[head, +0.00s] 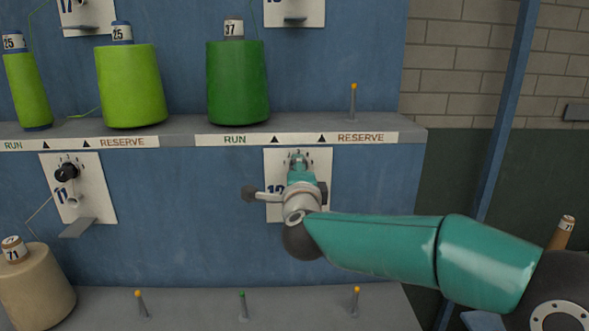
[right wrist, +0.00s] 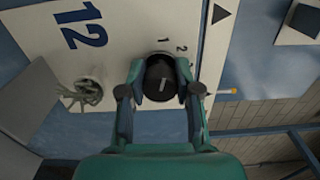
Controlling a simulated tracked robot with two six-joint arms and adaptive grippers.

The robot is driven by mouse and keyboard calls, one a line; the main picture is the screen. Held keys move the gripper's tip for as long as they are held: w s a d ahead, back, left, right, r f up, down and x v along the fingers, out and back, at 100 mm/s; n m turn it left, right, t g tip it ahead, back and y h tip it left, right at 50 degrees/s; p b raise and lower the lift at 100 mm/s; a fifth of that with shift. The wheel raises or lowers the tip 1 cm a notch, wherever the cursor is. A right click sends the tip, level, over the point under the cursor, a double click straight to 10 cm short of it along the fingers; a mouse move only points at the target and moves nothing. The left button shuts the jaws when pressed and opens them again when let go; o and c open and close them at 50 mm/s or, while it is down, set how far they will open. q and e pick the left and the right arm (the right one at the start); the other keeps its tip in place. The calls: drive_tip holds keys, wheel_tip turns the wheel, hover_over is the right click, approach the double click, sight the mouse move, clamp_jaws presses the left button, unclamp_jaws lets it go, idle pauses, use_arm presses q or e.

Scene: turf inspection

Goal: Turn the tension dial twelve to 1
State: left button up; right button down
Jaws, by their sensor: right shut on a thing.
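The dial plate (head: 321,162) marked 12 is on the blue panel right of centre, largely covered by my right gripper (head: 299,165). In the right wrist view the plate (right wrist: 40,28) shows a large blue 12. Its black tension dial (right wrist: 160,78) sits between the fingers of my right gripper (right wrist: 162,92), which is shut on it. A pale mark on the dial's face leans slightly to the upper right. Figures 1 and 2 show just above the dial; which one the mark meets I cannot tell. My left gripper is not in view.
The plate numbered 11 (head: 96,190) with its black dial (head: 66,172) is at left. Green cones (head: 238,85) stand on the shelf (head: 180,128) above. A beige cone (head: 36,290) stands lower left. Several pegs (head: 243,306) rise from the lower ledge. A blue post (head: 505,110) stands right.

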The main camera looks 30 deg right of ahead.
drive_tip(key=shift+n, duration=0.6)
drive_tip(key=c, duration=1.2)
unclamp_jaws()
drive_tip(key=o, duration=0.4)
drive_tip(key=shift+w+f, duration=0.1)
drive_tip(key=shift+w, duration=0.15)
drive_tip(key=shift+s, duration=0.15)
drive_tip(key=shift+s+a, duration=0.1)
